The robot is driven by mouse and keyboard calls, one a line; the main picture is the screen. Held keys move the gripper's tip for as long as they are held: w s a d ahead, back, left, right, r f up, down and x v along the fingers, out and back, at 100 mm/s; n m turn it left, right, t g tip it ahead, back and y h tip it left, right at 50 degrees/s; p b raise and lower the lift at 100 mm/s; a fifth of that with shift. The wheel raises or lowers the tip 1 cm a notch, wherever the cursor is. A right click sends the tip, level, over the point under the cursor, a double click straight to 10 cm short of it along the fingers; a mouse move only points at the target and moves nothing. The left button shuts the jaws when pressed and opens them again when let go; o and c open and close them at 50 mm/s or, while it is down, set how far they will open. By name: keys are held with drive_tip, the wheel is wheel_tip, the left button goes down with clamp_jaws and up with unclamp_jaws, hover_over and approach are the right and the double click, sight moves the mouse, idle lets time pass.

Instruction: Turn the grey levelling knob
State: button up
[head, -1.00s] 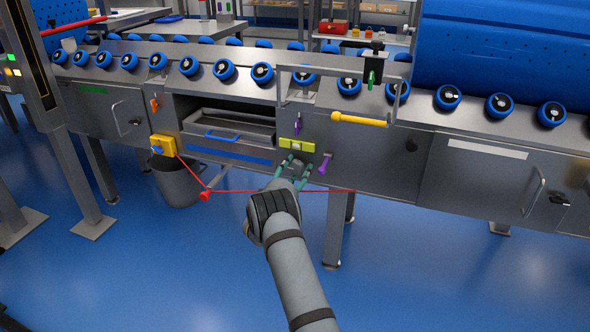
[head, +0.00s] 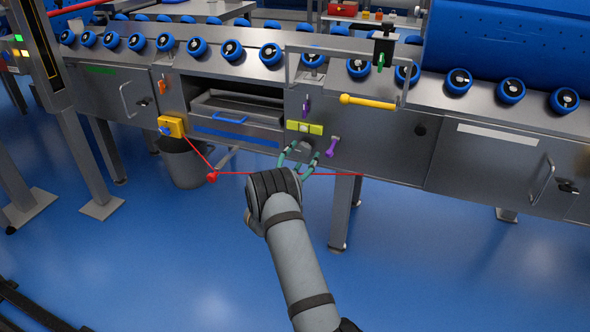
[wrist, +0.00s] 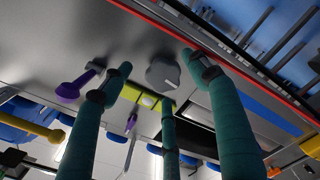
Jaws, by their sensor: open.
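The grey levelling knob (wrist: 163,73) is a short, dull grey piece on the steel front panel in the wrist view. In the head view it is small and partly hidden behind the fingers, just below a yellow-green block (head: 305,127). My gripper (head: 304,155) has three green fingers and faces the panel from below. The fingers are spread, with the knob showing between them in the wrist view. I see no finger clearly touching it, and the exact gap is hard to tell.
A purple lever (head: 333,146) sticks out just right of the fingers; another purple handle (head: 306,106) is above. A red cord (head: 245,173) runs below them. A yellow box (head: 171,127) and grey bin (head: 184,163) are left. The blue floor in front is clear.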

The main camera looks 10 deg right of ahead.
sight(304, 153)
drive_tip(key=v, duration=0.8)
drive_tip(key=shift+s, duration=0.35)
drive_tip(key=shift+w, duration=0.1)
drive_tip(key=x, duration=1.1)
drive_tip(key=shift+w, duration=0.5)
drive_tip(key=shift+m, duration=0.3)
drive_tip(key=shift+s, duration=0.1)
